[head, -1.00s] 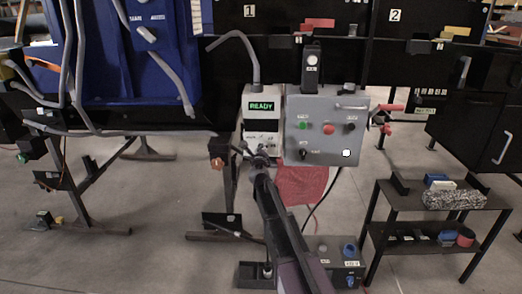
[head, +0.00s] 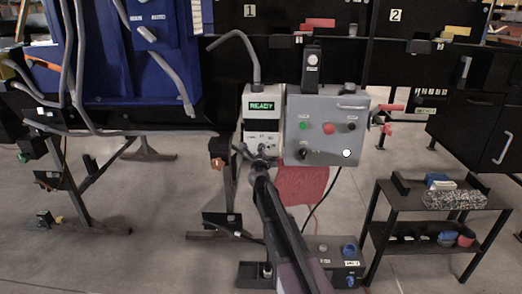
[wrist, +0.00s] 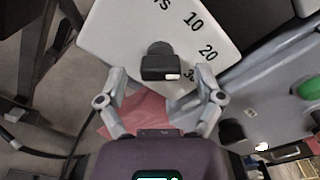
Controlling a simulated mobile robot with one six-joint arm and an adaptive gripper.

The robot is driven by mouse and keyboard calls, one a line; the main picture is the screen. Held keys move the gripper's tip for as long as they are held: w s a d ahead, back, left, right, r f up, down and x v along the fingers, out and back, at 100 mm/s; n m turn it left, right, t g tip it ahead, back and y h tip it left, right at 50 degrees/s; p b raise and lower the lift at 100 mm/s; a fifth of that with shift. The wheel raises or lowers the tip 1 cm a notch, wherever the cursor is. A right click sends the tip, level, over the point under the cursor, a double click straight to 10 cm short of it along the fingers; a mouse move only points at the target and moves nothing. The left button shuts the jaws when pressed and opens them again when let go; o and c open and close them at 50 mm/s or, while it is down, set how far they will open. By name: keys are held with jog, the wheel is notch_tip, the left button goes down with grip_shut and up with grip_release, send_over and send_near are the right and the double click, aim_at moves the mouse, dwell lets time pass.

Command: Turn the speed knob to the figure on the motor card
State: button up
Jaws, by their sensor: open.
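The speed knob (wrist: 160,63) is black, on a white panel (wrist: 115,30) printed with 10, 20 and a partly hidden figure starting with 3. A small white mark shows at the lower right of the knob's near end. My gripper (wrist: 161,78) is open, with one finger to each side of the knob and a gap on both sides. In the head view my gripper (head: 256,158) is in front of the lower part of the white box (head: 250,130) with the green READY display. I cannot make out a motor card or its figure.
A grey control box (head: 325,110) with green, red and black controls adjoins the white box on the right. A red cloth-like sheet (head: 303,185) hangs below. A black shelf (head: 440,205) stands at right. A blue cabinet (head: 120,70) with grey cables is at left.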

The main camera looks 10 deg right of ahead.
jog(key=v, duration=1)
jog(key=shift+s, duration=0.2)
jog(key=s+a+f+n+g+y, duration=0.2)
jog(key=s+a+n+y, duration=0.2)
jog(key=a+n+y, duration=0.7)
jog(key=s+d+f+n+g+h, duration=0.1)
jog(key=s+d+f+n+g, duration=0.2)
jog(key=s+f+n+g, duration=0.65)
jog(key=s+d+f+n+g+h, duration=0.3)
jog(key=s+d+f+n, duration=0.15)
jog(key=s, duration=0.35)
jog(key=s+d+f+n+g+h, duration=0.35)
jog(key=s+d, duration=0.25)
jog(key=s, duration=0.2)
notch_tip(320, 180, up, 35)
jog(key=p, duration=3.4)
jog(key=shift+w+n, duration=0.35)
jog(key=shift+n, duration=0.1)
